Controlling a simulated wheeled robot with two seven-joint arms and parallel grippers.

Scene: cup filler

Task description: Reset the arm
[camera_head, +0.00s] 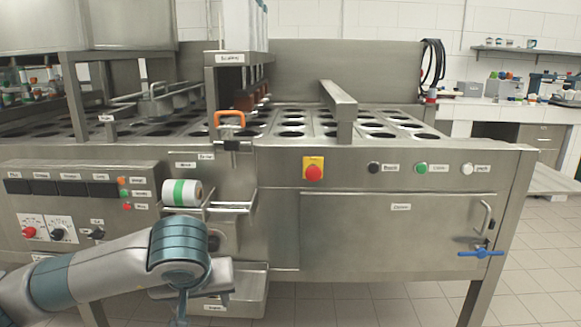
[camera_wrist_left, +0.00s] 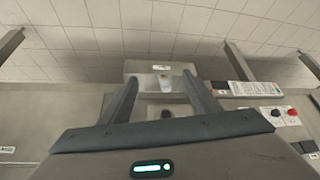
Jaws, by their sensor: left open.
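My left arm comes in from the left in the head view, in front of the machine's lower front. Its gripper (camera_head: 181,308) is small and partly hidden behind my wrist, low in the picture. In the left wrist view the two fingers (camera_wrist_left: 160,88) stand well apart, with nothing gripped between them. Beyond them is the open metal bin (camera_wrist_left: 137,68) under the machine, with a small whitish object (camera_wrist_left: 165,84) that I cannot make out well. My right gripper is not in view.
The steel machine (camera_head: 400,164) fills the middle. A white and green cup (camera_head: 181,192) lies on its side on a small front rack (camera_head: 232,207). The bin (camera_head: 250,290) hangs below. Knobs (camera_head: 30,232) are at left, a blue-handled valve (camera_head: 480,254) at right. Tiled floor (camera_head: 390,305) is clear.

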